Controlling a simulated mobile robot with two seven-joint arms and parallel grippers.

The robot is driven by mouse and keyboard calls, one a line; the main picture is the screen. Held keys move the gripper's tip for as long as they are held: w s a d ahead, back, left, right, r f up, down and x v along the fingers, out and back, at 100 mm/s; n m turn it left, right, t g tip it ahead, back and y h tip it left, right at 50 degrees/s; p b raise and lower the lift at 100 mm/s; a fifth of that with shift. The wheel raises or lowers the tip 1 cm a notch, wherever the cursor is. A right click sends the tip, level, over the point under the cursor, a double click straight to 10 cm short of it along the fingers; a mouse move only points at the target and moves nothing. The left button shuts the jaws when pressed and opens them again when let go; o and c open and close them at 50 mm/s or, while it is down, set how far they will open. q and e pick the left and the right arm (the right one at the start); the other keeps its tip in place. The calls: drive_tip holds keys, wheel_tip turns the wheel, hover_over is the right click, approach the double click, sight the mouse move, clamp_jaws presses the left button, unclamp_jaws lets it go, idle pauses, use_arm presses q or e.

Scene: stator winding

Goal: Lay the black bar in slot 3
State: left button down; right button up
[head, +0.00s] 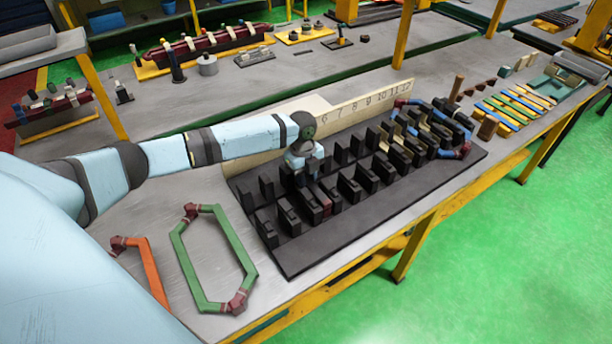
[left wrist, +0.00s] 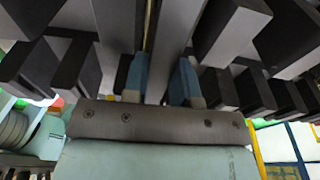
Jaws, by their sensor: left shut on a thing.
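The black stator block (head: 300,262) lies on the bench with rows of upright black teeth and slots between them. A pale number board (head: 365,108) stands along its back. Numbers 6 to 12 read, while my left arm hides the lower ones, including 3. My left gripper (head: 304,172) points down among the teeth near the block's left part. In the left wrist view, its two blue fingers (left wrist: 160,82) are a little apart, with a narrow grey strip between them. The gripper is shut on the bar, which I can hardly tell from the teeth. My right gripper is not in view.
A green coil (head: 180,250) and an orange coil (head: 150,270) lie left of the block. Blue coil parts (head: 465,152) sit at its right end. Bare bench shows in front left.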

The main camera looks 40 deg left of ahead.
use_arm(q)
drive_tip(key=shift+f, duration=0.45)
idle(0.5)
drive_tip(key=c, duration=0.8)
unclamp_jaws()
drive_tip(key=shift+r, duration=0.25)
drive_tip(key=shift+r+p, duration=0.6)
drive_tip(key=shift+p, duration=0.3)
wheel_tip(320, 180, up, 5)
drive_tip(key=p, duration=0.4)
drive_tip(key=shift+p, duration=0.35)
wheel_tip(320, 180, up, 2)
drive_tip(key=shift+r, duration=0.2)
